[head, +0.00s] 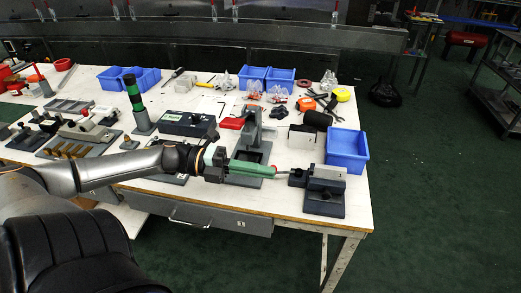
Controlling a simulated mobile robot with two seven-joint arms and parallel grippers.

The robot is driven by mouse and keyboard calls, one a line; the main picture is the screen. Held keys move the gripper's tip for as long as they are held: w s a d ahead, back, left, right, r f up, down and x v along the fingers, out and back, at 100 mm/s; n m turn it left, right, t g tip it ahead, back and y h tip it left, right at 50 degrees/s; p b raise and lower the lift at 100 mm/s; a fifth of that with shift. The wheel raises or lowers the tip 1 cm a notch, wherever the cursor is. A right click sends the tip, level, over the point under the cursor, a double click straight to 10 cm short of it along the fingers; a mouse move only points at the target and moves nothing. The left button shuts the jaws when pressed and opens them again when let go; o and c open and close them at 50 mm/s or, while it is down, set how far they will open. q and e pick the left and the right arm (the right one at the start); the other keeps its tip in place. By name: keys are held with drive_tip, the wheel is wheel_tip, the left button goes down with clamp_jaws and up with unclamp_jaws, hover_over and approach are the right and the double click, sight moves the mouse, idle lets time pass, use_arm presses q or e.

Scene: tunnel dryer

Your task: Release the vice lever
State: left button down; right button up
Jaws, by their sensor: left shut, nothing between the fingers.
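The vice (325,203) stands near the front right corner of the white workbench, a dark base with a pale grey block on top. My left gripper (269,170) comes in from the left with long green fingers pointing right. My right gripper is not in view.
A blue bin (347,149) stands just behind the vice. A grey upright fixture (252,140) stands behind my gripper, and a black-and-green post (136,105) further left. Tools, more blue bins and fixtures crowd the bench (290,206). Open green floor lies to the right.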

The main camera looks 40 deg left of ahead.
use_arm(q)
drive_tip(key=s+d+r, duration=0.1)
drive_tip(key=s+d+p, duration=0.1)
drive_tip(key=s, duration=0.1)
drive_tip(key=shift+d+r, duration=0.2)
drive_tip(key=shift+r, duration=0.15)
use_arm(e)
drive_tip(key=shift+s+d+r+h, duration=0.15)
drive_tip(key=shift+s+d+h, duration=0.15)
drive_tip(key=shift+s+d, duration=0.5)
use_arm(q)
drive_tip(key=shift+p, duration=0.3)
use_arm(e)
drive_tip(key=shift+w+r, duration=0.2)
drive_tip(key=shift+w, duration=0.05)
